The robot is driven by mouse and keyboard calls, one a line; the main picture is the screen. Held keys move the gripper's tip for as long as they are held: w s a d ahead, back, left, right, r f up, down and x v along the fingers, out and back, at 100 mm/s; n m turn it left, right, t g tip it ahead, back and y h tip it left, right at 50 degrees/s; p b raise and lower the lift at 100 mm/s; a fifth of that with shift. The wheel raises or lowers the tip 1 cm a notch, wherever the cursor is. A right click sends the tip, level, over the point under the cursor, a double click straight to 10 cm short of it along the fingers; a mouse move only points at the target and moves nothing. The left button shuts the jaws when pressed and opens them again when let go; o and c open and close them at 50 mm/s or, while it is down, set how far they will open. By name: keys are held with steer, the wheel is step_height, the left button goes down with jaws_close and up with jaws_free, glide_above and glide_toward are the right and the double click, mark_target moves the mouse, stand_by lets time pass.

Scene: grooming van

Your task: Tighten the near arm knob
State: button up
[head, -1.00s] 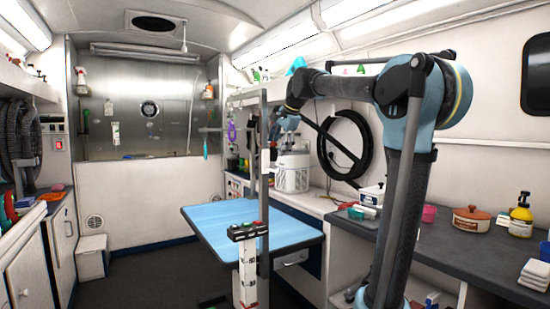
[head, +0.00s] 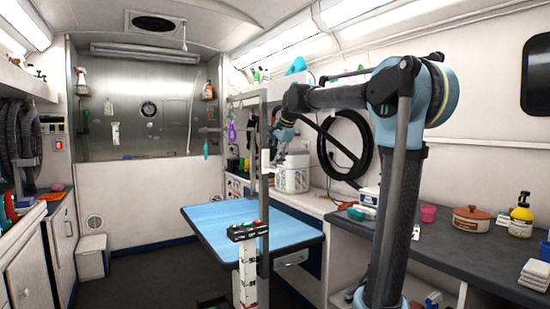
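The blue grooming table (head: 215,213) stands mid-floor with a grey upright frame, the grooming arm (head: 264,200), rising at its near right side. A second upright stands farther back, and a bar joins them at the top. I cannot make out the near arm knob for certain; it is too small or hidden. My gripper (head: 276,139) hangs from my wrist beside the near upright, at about the height of its upper middle. Its fingers are small and dark against the clutter, so I cannot tell whether they are open or touch anything.
A white canister (head: 292,172) sits on the counter behind my gripper. A black coiled hose (head: 347,150) hangs on the wall. The floor left of the table is clear.

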steer(key=shift+w+a+g+h, duration=0.1)
steer(key=shift+g+h, duration=1.2)
steer(key=shift+g, duration=0.6)
steer(key=o, duration=1.1)
steer(key=shift+r, duration=0.1)
steer(key=r, duration=0.4)
steer(key=s+r, duration=0.1)
steer(key=r, duration=0.2)
steer(key=d+r, duration=0.1)
steer(key=r, duration=0.3)
steer(key=shift+s+d+r, duration=0.1)
steer(key=shift+s+r, duration=0.2)
steer(key=shift+s, duration=0.05)
steer(key=shift+c, duration=0.4)
